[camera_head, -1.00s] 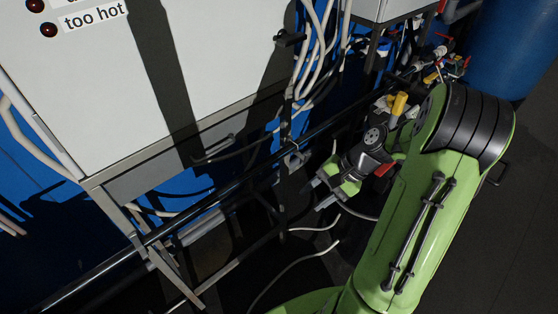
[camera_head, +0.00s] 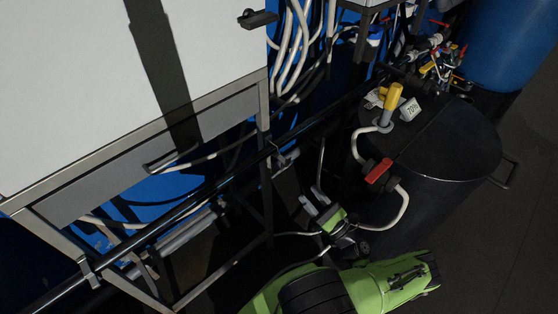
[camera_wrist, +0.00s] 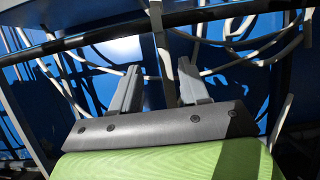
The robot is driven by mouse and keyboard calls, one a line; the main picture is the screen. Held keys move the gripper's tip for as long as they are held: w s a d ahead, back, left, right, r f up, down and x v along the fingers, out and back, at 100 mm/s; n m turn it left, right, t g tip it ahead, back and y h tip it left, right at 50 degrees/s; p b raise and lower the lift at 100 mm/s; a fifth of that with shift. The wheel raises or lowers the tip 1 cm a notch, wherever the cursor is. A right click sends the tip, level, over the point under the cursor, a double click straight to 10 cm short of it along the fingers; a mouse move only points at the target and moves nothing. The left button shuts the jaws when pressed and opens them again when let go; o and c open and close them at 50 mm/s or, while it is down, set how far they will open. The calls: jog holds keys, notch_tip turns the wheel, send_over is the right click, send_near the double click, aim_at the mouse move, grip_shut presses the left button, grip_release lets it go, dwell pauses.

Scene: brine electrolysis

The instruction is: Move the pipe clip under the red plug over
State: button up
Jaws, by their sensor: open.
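The red plug (camera_head: 379,171) is a red piece on a black fitting with white hose, lying against the dark drum. A small grey clip (camera_head: 284,157) sits on the long black pipe (camera_head: 225,180), to the left of the red plug; another clip (camera_head: 88,270) is at lower left. I cannot tell which clip the task means. My gripper (camera_head: 314,199) is open and empty, below and right of the nearer clip and apart from it. In the wrist view, its two grey fingers (camera_wrist: 158,66) stand apart below the black pipe (camera_wrist: 100,38).
The dark drum (camera_head: 440,150) with a yellow-handled valve (camera_head: 391,98) stands at right, a blue barrel (camera_head: 510,45) behind it. A white cabinet (camera_head: 80,90) on a metal frame fills the left. White hoses (camera_head: 295,45) hang above; a pale hose runs by my gripper.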

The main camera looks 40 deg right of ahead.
aim_at(283, 167)
jog(key=p+x, duration=0.1)
jog(key=x, duration=1.3)
jog(key=shift+a+f, duration=0.1)
jog(key=shift+c, duration=0.2)
